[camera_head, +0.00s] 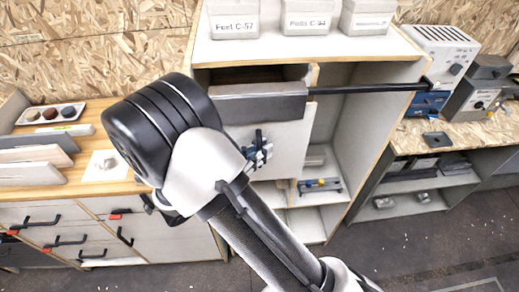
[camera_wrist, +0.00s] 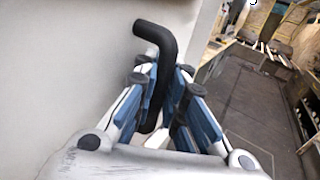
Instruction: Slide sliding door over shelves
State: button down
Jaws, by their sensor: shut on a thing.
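The sliding door (camera_head: 285,135) is a pale panel under a thick grey top block. It hangs from a black rail (camera_head: 370,88) and covers the left part of the shelves (camera_head: 338,145); their right part is open. My gripper (camera_head: 258,150) is at the door's face, partly hidden behind my arm. In the wrist view, my gripper (camera_wrist: 166,105) has its blue finger pads on both sides of the door's black bent handle (camera_wrist: 155,45) and is shut on it. The handle's lower end is hidden between the fingers.
Several labelled white boxes (camera_head: 310,18) stand on top of the shelf unit. A wooden workbench (camera_head: 92,180) with drawers and black handles is at left. Another bench (camera_head: 425,145) with grey equipment is at right. Grey floor (camera_head: 400,240) lies clear in front.

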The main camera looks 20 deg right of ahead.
jog(key=shift+a, duration=0.2)
jog(key=c, duration=1.6)
grip_release()
